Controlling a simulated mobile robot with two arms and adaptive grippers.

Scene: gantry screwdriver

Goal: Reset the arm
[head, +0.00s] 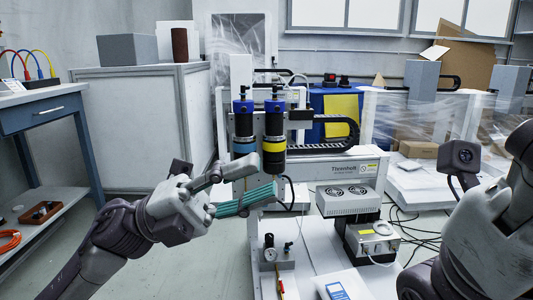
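My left arm (125,235) comes in from the lower left. Its gripper (262,177) is open, with the fingers spread apart and pointing right. One finger is grey and the lower one shows a teal ribbed inner side. Nothing shows between them. The fingers are in front of the gantry machine (335,170), below its two screwdriver heads, one with a blue band (244,146) and one with a yellow band (275,145). I cannot tell whether they touch it. My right arm (495,235) fills the lower right. Its fingers do not show.
A white control box (372,240) and a pressure gauge (270,254) stand on the machine's base. A blue workbench (42,115) is at the left and a white cabinet (140,125) behind. Cables (415,235) lie on the floor at the right. Open floor shows at left.

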